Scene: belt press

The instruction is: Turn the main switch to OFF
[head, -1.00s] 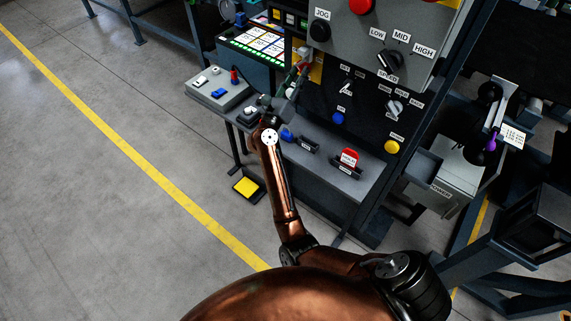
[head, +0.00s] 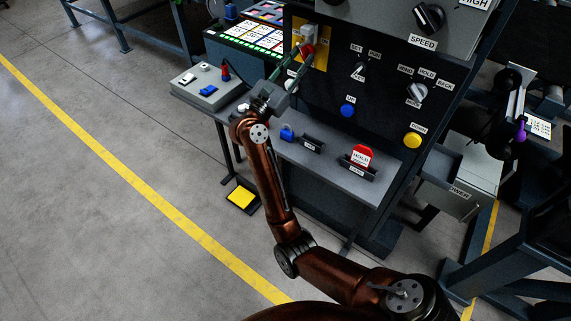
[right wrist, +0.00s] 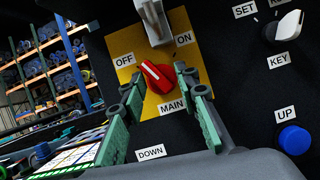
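The main switch is a red knob (right wrist: 158,77) on a yellow plate (right wrist: 125,41), with OFF at its upper left, ON at its upper right and MAIN below. The white mark on the knob slants toward the upper left, on the OFF side. The knob also shows small in the head view (head: 308,50). My right gripper (head: 296,68) is at the plate. In the right wrist view its green-padded fingers (right wrist: 159,82) are apart, one on each side of the knob; I cannot tell whether they touch it. My left gripper is not in view.
A grey bracket (right wrist: 153,20) sticks out just above the knob. A key switch (right wrist: 289,24) and a blue UP button (right wrist: 294,139) are to the right. Below, a shelf (head: 325,170) holds a blue padlock (head: 287,133) and a red HOLD tag (head: 361,155). Open floor lies left.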

